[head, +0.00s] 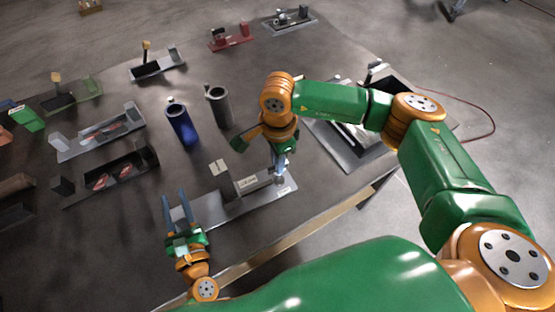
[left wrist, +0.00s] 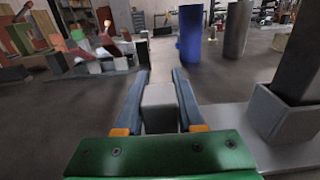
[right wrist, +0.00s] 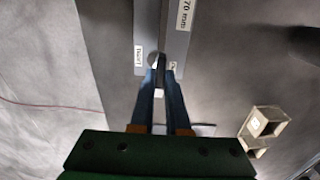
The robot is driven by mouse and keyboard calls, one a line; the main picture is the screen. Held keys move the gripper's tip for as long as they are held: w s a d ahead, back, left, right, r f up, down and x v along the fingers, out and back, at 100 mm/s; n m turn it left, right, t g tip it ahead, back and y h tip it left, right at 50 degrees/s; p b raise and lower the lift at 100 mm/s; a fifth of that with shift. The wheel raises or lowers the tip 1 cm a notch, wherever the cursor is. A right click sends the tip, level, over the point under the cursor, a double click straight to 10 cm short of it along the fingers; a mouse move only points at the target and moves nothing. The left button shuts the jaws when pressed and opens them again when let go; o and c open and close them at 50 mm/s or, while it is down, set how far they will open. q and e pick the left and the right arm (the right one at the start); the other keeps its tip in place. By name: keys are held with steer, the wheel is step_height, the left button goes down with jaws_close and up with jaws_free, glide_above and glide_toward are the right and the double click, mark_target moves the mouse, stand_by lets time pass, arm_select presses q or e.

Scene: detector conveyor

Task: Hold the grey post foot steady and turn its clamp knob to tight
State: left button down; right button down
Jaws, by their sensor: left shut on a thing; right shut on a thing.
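The grey post foot (head: 249,206) is a long flat plate on the table, with a dark upright post (head: 231,188) on it. My left gripper (head: 175,200) is at its left end. In the left wrist view it is shut on a grey block (left wrist: 160,100), with a finger on each side. My right gripper (head: 281,167) points down at the foot's right end. In the right wrist view its fingers (right wrist: 164,75) are shut around the small clamp knob (right wrist: 156,60), mostly hidden by them. Small white labels flank the knob; one appears to read TIGHT (right wrist: 138,60).
A blue cylinder (head: 182,122) and a dark grey cylinder (head: 218,106) stand behind the foot. Several fixtures lie left and at the back. A grey tray (head: 338,145) lies to the right, beneath my right arm. The table's front edge (head: 300,228) is close.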

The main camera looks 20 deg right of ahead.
steer(key=m, duration=0.4)
steer(key=shift+m, duration=0.3)
steer(key=m, duration=0.4)
steer(key=shift+m, duration=0.3)
stand_by(0.4)
steer(key=c, duration=0.9)
jaws_free()
step_height(320, 180, up, 12)
